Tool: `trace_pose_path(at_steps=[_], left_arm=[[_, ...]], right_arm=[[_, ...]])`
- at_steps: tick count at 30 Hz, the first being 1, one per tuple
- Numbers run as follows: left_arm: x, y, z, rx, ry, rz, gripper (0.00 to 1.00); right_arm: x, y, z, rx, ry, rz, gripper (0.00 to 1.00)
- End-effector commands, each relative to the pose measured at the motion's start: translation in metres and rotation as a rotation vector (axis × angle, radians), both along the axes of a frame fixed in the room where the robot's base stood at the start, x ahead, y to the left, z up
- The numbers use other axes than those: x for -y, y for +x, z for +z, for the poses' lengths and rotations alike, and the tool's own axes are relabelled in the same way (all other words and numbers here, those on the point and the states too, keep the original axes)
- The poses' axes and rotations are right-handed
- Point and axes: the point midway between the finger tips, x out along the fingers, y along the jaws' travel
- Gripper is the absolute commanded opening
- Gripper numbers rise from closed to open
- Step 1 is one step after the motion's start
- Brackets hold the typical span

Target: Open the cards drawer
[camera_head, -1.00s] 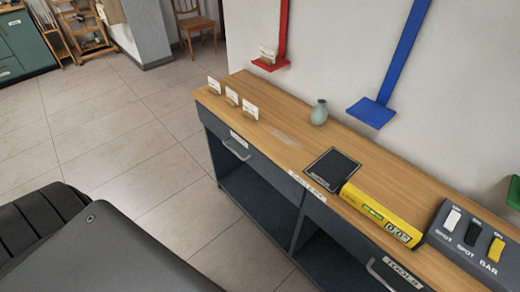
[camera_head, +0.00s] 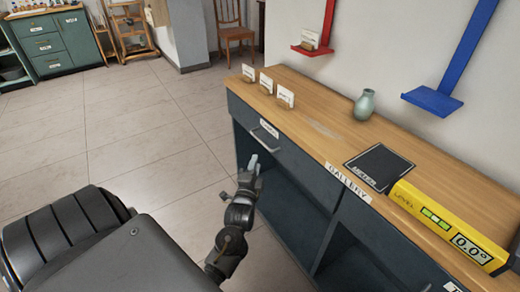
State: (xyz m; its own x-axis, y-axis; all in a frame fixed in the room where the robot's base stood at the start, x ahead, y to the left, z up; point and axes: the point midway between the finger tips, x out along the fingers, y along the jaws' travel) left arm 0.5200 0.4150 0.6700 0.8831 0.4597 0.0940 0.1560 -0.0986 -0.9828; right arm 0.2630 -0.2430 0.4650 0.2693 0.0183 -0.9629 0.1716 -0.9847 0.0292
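The drawer (camera_head: 292,160) at the left end of the dark sideboard is shut. It has a small white label (camera_head: 269,127), too small to read surely, and a pale bar handle (camera_head: 262,141). My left gripper (camera_head: 254,161) is in front of the sideboard, just below and left of that handle in the picture. It appears apart from the handle and holds nothing that I can see. Its fingers are small and seen from behind, so their opening is unclear. My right gripper is out of view.
On the wooden top (camera_head: 325,130) stand several small cards in holders (camera_head: 267,84), a green vase (camera_head: 365,105), a black pad (camera_head: 380,167) and a yellow level (camera_head: 445,225). An open shelf (camera_head: 285,200) lies under the drawer. The tiled floor (camera_head: 150,130) to the left is clear.

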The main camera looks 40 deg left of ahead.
Motion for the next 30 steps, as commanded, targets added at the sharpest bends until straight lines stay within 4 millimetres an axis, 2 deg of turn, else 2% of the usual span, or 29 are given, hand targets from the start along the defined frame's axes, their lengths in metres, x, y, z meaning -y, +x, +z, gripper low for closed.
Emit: trace_pose_path(at_steps=[3,10,24,30], left_arm=[[-0.006,-0.003,0.013,0.021,0.039,0.025,0.33],[-0.009,0.003,0.017,0.023,0.047,0.026,0.33],[-0.047,0.072,0.027,0.023,0.043,0.026,0.33],[-0.056,0.088,0.029,0.021,0.044,0.024,0.33]], right_arm=[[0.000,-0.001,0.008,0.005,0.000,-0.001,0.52],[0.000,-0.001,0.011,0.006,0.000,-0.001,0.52],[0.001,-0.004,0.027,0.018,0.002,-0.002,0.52],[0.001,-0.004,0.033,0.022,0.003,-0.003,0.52]])
